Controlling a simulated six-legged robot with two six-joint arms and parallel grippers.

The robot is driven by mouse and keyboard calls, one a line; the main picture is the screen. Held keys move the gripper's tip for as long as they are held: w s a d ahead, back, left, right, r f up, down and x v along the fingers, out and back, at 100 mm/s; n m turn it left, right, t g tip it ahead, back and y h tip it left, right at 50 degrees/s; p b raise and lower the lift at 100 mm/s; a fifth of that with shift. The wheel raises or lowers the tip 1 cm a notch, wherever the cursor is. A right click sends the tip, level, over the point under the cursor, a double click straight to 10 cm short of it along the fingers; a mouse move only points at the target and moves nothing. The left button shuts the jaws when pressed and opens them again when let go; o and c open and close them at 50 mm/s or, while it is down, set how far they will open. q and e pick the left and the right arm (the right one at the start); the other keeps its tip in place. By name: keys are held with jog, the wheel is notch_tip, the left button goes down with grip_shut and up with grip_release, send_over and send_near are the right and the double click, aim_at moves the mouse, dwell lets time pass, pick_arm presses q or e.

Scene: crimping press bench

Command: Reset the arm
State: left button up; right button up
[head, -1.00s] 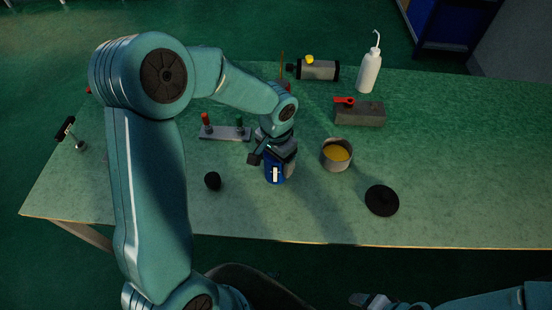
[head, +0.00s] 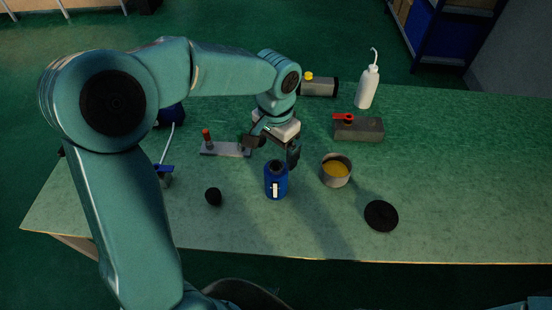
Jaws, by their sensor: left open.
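My left arm reaches in from the left over the bench. Its gripper (head: 273,148) is open, with its two fingers spread apart and pointing down. It is above and behind a small blue container (head: 276,187) with a white label and a dark top. The container stands upright on the bench, and the fingers look clear of it. My right gripper is out of the picture; only a bit of my own arm shows at the bottom right edge.
The right side is clear.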

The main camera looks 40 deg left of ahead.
pick_arm(q)
jog(key=shift+s+r, duration=0.1)
jog(key=shift+r, duration=0.35)
jog(key=shift+f, duration=0.1)
